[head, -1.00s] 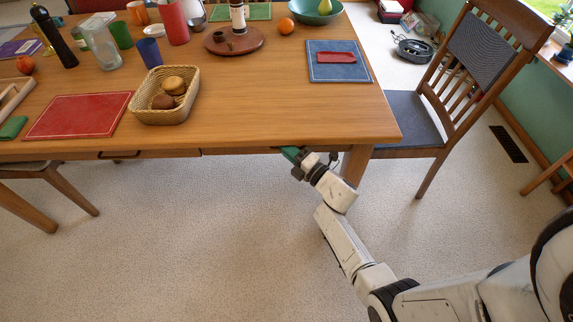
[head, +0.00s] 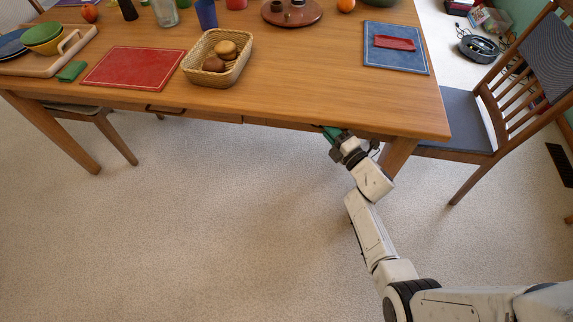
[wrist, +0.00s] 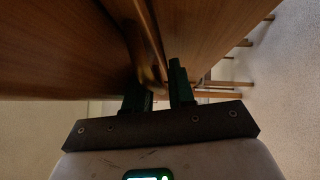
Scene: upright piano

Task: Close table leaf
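The wooden table (head: 300,93) fills the upper part of the head view. No separate leaf can be made out on its top; a seam shows in the front side below the edge. My gripper (head: 331,131) is at the underside of the table's front edge, left of the near right leg, its tips partly hidden by the edge. In the wrist view, the two dark fingers of my gripper (wrist: 160,88) stand apart. Wooden panels and a lighter wooden strip (wrist: 148,40) lie just beyond them. I cannot tell whether the fingers touch the wood.
A basket (head: 217,66), a red mat (head: 133,68), a blue mat (head: 395,58) and a cutting board (head: 45,62) lie on the table. A chair (head: 462,120) stands at the right end. The carpet (head: 220,220) in front is clear.

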